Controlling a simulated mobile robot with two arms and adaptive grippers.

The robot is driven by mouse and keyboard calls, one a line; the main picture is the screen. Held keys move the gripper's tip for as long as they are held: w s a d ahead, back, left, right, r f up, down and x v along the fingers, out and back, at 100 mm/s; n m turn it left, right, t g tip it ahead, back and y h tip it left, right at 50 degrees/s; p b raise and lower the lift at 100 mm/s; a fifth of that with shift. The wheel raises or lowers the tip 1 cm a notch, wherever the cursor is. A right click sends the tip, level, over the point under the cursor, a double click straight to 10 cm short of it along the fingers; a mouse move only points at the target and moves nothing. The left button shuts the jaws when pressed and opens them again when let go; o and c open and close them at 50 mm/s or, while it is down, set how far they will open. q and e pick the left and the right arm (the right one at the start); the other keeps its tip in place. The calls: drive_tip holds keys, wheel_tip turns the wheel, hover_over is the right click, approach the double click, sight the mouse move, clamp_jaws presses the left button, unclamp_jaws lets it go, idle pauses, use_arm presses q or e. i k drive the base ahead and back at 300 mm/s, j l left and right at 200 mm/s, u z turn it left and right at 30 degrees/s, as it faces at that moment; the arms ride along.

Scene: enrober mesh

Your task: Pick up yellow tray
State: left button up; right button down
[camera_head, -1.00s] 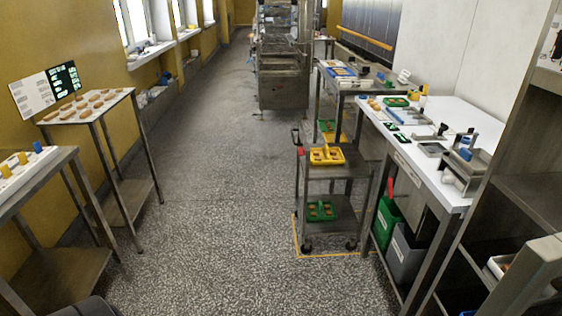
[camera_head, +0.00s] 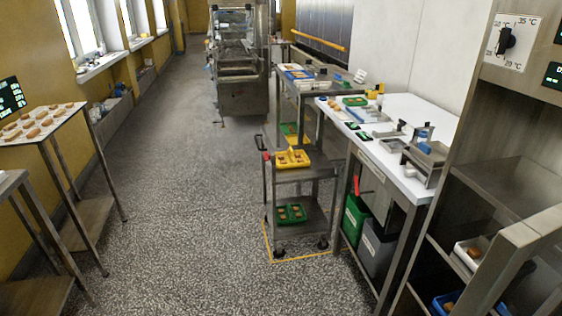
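The yellow tray (camera_head: 292,158) sits on the top shelf of a metal cart in the middle of the view. It has an upright handle and small brown pieces appear to lie in it. A green tray (camera_head: 291,213) of similar shape is on the cart's lower shelf. Neither of my grippers shows in the head view, and nothing is touching the yellow tray.
The cart (camera_head: 305,175) stands inside a yellow floor outline (camera_head: 300,258), with a red-ended handle at its left. A white-topped bench (camera_head: 405,175) is to its right, shelving (camera_head: 500,185) at the near right. The speckled floor (camera_head: 185,220) ahead and left is clear.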

sight(290, 159)
drive_tip(key=i+j, duration=0.2)
drive_tip(key=j, duration=0.15)
drive_tip(key=i+j, duration=0.4)
drive_tip(key=j, duration=0.25)
drive_tip(key=z, duration=0.05)
